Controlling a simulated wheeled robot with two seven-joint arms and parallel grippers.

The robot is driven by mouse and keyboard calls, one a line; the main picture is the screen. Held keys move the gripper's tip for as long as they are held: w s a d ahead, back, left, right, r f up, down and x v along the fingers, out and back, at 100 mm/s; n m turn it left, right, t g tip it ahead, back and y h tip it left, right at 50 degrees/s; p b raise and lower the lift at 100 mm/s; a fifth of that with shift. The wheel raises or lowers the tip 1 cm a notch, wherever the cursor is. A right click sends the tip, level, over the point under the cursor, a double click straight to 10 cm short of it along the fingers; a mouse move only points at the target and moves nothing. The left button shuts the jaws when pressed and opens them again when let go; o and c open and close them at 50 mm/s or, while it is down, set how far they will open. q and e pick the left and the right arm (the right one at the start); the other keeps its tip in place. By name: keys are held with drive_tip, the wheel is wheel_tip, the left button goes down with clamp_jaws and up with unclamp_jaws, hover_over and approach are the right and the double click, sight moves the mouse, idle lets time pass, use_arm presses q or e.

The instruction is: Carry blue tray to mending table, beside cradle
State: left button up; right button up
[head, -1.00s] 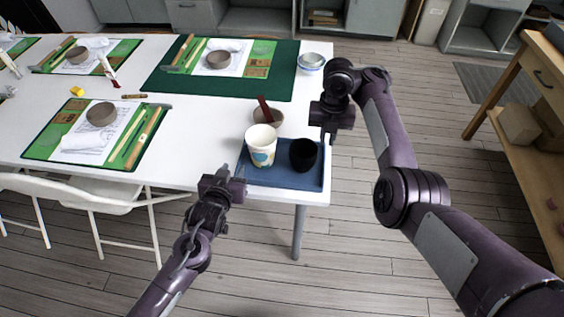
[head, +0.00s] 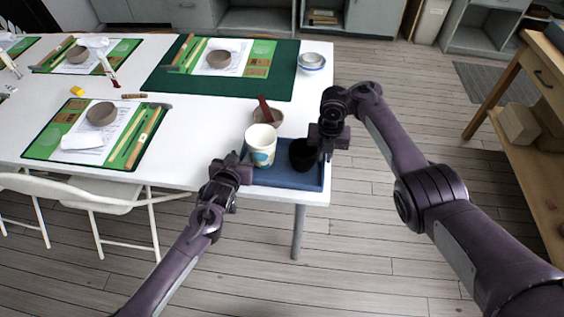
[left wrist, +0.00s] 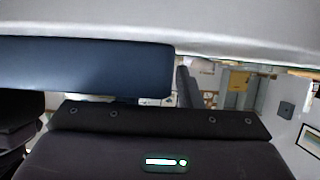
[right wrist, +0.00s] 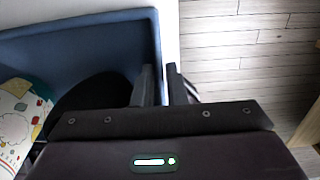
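The blue tray (head: 290,178) lies flat on the near right corner of the white table (head: 200,150). A white patterned cup (head: 261,146) and a black cup (head: 303,153) stand in it. My left gripper (head: 240,165) is at the tray's left edge; in the left wrist view the tray's blue side (left wrist: 85,68) is close ahead, and the fingers cannot be made out. My right gripper (right wrist: 162,85) is at the tray's right wall, its fingers slightly apart, with the wall running down toward the gap. I cannot identify a cradle.
A bowl with a red stick (head: 267,114) stands just behind the tray. A dark green mat (head: 270,88) and stacked bowls (head: 311,62) lie farther back. White chairs (head: 100,200) stand at the near left. A wooden bench (head: 545,120) is at the right, with clear floor between.

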use_arm(q)
drive_tip(key=shift+c, duration=1.3)
use_arm(e)
clamp_jaws()
use_arm(q)
clamp_jaws()
drive_tip(key=shift+r, duration=0.15)
use_arm(e)
drive_tip(key=shift+r, duration=0.15)
